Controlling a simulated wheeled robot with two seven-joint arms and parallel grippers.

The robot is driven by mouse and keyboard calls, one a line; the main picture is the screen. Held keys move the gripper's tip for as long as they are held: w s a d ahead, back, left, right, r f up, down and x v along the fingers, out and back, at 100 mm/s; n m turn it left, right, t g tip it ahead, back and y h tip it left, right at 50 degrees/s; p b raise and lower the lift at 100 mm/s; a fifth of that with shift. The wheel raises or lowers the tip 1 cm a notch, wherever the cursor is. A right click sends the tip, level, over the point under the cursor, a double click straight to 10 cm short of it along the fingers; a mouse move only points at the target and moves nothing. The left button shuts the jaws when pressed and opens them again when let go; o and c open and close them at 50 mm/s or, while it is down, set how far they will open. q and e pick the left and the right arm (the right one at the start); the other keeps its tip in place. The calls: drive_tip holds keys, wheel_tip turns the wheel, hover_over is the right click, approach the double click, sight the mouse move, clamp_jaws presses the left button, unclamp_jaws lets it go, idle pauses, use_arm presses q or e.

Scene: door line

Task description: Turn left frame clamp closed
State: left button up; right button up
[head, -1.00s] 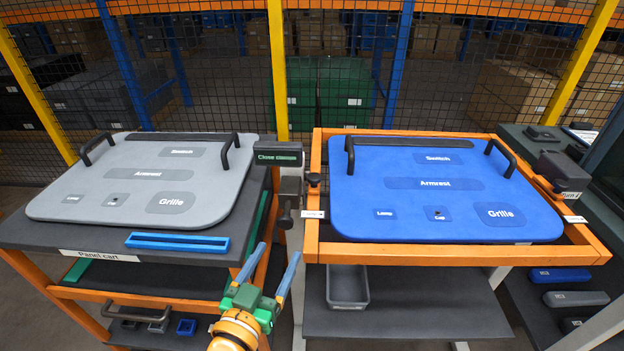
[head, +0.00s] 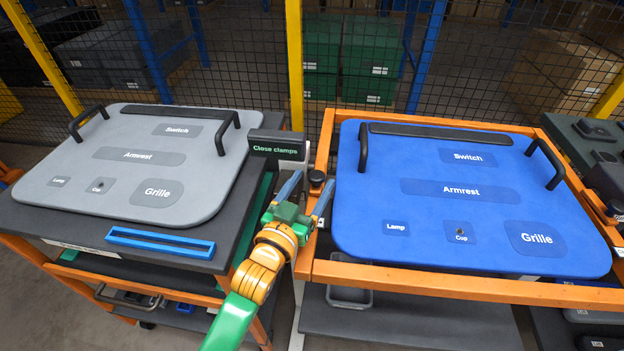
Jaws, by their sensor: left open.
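The left frame clamp (head: 291,150) stands at the left side of the orange frame (head: 322,160), between the frame and the panel cart. Its lower part is partly hidden behind my gripper. The blue panel (head: 440,215) lies in the orange frame. My right gripper is out of view.
A grey panel (head: 130,165) with black handles lies on the panel cart at left. A blue tray (head: 160,242) sits at the cart's front edge. A grey bin (head: 349,298) is under the frame. The right clamp (head: 606,185) is at the right edge.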

use_arm(q)
drive_tip(key=shift+w+d+f, duration=0.1)
drive_tip(key=shift+w+d, duration=0.1)
drive_tip(key=shift+w, duration=0.3)
drive_tip(key=shift+s, duration=0.15)
clamp_jaws()
idle(0.9)
